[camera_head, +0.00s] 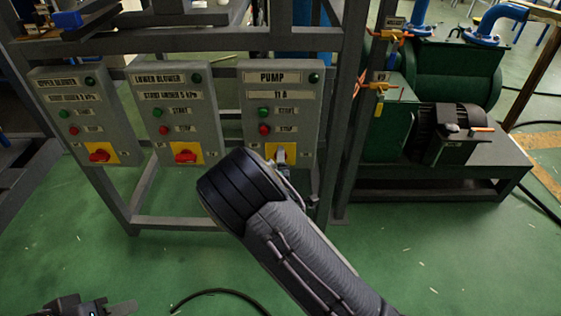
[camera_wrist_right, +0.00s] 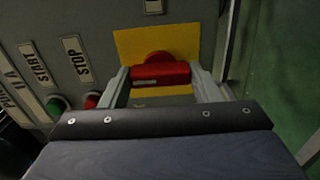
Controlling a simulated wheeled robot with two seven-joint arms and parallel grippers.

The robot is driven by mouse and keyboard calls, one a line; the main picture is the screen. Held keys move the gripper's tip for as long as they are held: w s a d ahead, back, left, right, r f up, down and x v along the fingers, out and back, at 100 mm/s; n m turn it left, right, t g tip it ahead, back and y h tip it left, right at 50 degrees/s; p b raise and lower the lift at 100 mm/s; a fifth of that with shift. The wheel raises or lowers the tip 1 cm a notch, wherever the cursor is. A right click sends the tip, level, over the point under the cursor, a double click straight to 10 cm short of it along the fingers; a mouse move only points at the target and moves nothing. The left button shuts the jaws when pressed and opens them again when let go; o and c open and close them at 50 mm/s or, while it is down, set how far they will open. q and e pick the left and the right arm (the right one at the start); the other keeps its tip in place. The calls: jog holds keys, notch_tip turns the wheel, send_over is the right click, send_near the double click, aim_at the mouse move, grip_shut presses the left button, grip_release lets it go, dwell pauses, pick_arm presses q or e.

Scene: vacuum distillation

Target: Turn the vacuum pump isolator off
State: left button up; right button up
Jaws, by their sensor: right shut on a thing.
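The pump control box (camera_head: 281,112) is the rightmost of three grey boxes, labelled PUMP. Its red isolator knob (camera_wrist_right: 160,74) sits on a yellow plate (camera_wrist_right: 190,41) in the right wrist view. In the head view the yellow plate (camera_head: 270,152) shows partly, with the knob hidden by my right gripper (camera_head: 281,156). In the right wrist view my right gripper (camera_wrist_right: 162,84) has one finger on each side of the knob and is shut on it. The knob's bar lies across the picture between the fingers. A dark gripper at the lower left (camera_head: 90,307) is my left one, only partly in view.
Left of it, the lower blower box (camera_head: 178,107) and upper blower box (camera_head: 81,112) have red knobs on yellow plates. A metal frame post (camera_head: 349,110) stands close right. A green pump with motor (camera_head: 440,130) stands beyond. The green floor in front is mostly clear.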

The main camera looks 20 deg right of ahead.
dwell(0.5)
jog(key=o, duration=1)
jog(key=p+v, duration=0.1)
jog(key=v, duration=0.7)
jog(key=shift+w+d, duration=0.1)
